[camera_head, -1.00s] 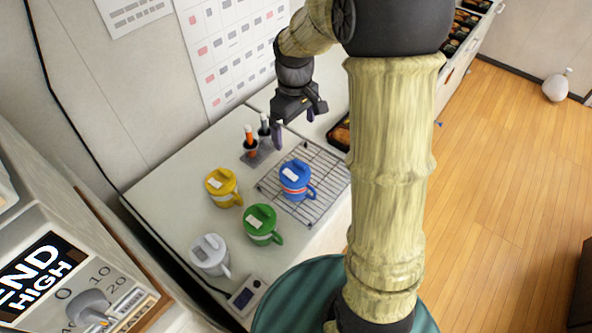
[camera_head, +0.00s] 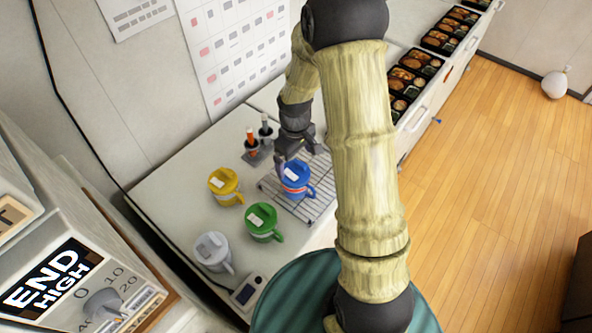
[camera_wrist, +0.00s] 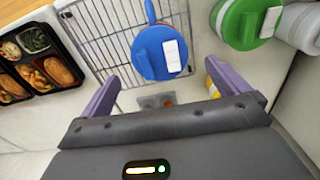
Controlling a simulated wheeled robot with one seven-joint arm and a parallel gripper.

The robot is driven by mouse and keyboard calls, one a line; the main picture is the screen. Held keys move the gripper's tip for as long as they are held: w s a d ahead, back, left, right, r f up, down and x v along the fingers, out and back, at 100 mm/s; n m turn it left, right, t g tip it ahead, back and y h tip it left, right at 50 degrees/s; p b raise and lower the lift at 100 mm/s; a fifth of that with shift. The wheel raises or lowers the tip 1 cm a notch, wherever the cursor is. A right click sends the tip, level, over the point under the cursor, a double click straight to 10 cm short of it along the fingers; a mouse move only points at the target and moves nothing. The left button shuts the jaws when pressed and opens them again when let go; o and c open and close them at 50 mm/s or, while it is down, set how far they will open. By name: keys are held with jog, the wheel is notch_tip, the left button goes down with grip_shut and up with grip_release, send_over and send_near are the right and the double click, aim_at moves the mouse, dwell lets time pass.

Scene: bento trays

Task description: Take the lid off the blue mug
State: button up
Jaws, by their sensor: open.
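The blue mug (camera_head: 297,181) stands upright on a wire rack (camera_head: 322,206), with its blue lid (camera_head: 295,171) on top. The lid carries a white label, and the mug's handle points right in the head view. In the wrist view the blue lid (camera_wrist: 158,52) shows from above, ahead of my gripper and between the lines of its fingers. My gripper (camera_head: 295,154) is just behind and above the mug in the head view. In the wrist view my gripper (camera_wrist: 168,95) has its purple fingers spread wide, with nothing held between them.
A yellow mug (camera_head: 225,190), a green mug (camera_head: 262,227) and a white mug (camera_head: 212,255) stand left of the rack, all lidded. A holder with markers (camera_head: 254,150) is behind. Bento trays (camera_wrist: 32,50) lie left in the wrist view. A small scale-like device (camera_head: 248,293) is at the front.

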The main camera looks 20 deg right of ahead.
aim_at(295, 172)
jog(key=shift+f, duration=0.1)
jog(key=shift+w+f+p, duration=0.2)
jog(key=shift+f+p, duration=1.1)
jog(key=shift+f, duration=1.2)
jog(key=c, duration=0.9)
